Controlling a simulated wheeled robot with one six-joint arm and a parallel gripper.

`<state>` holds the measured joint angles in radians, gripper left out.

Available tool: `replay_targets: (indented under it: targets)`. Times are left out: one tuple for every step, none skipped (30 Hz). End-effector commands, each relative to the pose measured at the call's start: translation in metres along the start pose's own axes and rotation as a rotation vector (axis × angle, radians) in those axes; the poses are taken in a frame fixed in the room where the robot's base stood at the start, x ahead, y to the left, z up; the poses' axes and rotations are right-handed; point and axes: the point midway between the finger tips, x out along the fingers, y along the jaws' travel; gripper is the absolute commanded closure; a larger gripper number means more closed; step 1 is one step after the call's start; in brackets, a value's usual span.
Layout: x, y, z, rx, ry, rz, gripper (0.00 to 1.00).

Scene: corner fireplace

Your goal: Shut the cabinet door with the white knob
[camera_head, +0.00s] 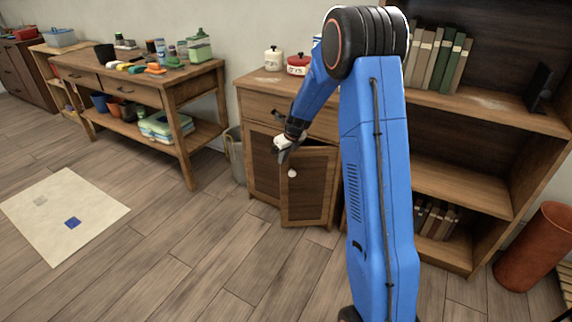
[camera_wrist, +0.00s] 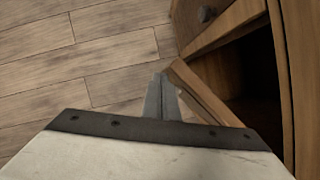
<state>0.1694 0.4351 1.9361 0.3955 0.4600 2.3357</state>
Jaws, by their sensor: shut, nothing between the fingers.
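The cabinet door with the white knob (camera_head: 311,196) stands partly open on the low wooden cabinet (camera_head: 262,104) in the head view. Its white knob (camera_head: 292,173) sits near the upper left edge of the door. My gripper (camera_head: 282,156) is shut and empty, just above the knob by the door's upper left corner. In the wrist view my gripper's closed fingers (camera_wrist: 163,98) are beside the top edge of the open door (camera_wrist: 200,92). The dark cabinet opening (camera_wrist: 246,68) shows behind it. I cannot tell whether the fingers touch the door.
The cabinet's other door (camera_head: 262,160) looks closed; a dark knob (camera_wrist: 207,13) shows in the wrist view. A grey bin (camera_head: 235,158) stands left of the cabinet, and a bookshelf (camera_head: 470,180) to the right. The floor (camera_head: 200,255) in front is clear.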

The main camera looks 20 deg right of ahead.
Motion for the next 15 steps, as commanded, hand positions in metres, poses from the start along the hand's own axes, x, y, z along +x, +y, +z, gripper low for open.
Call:
replay_targets:
  targets:
    - [0.003,-0.005,0.006,0.000,0.000,0.000,1.00]
    - [0.005,-0.008,0.010,-0.001,0.000,-0.001,1.00]
    - [0.006,-0.011,0.015,-0.001,0.000,0.000,1.00]
    - [0.008,-0.014,0.018,-0.001,0.000,0.000,1.00]
    - [0.009,-0.017,0.021,-0.001,0.001,0.000,1.00]
    - [0.011,-0.021,0.025,-0.001,0.000,-0.001,1.00]
    - [0.012,-0.024,0.029,-0.001,0.000,-0.001,1.00]
    - [0.013,-0.027,0.031,0.000,0.000,-0.001,1.00]
    - [0.014,-0.030,0.035,0.000,0.000,0.000,1.00]
    - [0.015,-0.033,0.037,0.000,0.001,0.000,1.00]
    - [0.016,-0.035,0.038,0.001,0.001,0.000,1.00]
    - [0.017,-0.038,0.041,0.001,0.000,0.000,1.00]
    - [0.017,-0.040,0.043,0.000,-0.001,0.000,1.00]
    - [0.018,-0.042,0.045,0.000,-0.001,-0.001,1.00]
    - [0.019,-0.044,0.046,0.000,0.000,0.000,1.00]
